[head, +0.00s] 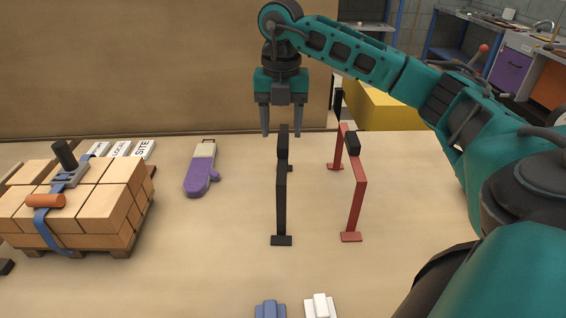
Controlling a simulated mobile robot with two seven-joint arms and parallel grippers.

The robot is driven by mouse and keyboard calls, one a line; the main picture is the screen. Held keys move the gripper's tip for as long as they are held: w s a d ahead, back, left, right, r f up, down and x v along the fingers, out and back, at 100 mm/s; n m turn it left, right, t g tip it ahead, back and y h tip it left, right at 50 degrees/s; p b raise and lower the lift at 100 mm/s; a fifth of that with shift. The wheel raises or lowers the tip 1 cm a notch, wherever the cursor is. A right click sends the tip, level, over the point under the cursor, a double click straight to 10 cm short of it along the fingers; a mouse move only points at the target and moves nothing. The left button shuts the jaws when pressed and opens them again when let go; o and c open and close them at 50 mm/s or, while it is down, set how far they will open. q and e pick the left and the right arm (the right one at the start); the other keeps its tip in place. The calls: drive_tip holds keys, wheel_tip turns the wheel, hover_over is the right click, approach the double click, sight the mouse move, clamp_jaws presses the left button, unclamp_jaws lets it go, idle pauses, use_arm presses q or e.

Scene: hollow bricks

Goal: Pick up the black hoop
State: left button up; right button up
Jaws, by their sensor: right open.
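The black hoop (281,198) stands upright on the table, seen nearly edge-on, with a flat foot at its near end. My right gripper (281,134) points downward at the hoop's far, upper end with its two fingers apart. The hoop's top shows between the fingertips in the picture; I cannot tell whether they touch it or how far apart in depth they are. The gripper holds nothing that I can see. My left gripper is out of view.
A red hoop (357,196) with black parts stands close on the right. A purple-and-white object (201,170) lies to the left. A strapped brick stack (110,205) stands on a pallet at far left. Blue (270,309) and white (320,307) pieces lie at the front edge.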

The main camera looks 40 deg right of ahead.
sight(283, 140)
wheel_tip(283, 140, down, 4)
drive_tip(key=shift+s+d+f, duration=0.1)
drive_tip(key=shift+s+f, duration=0.05)
drive_tip(key=shift+c, duration=0.3)
clamp_jaws()
idle(0.4)
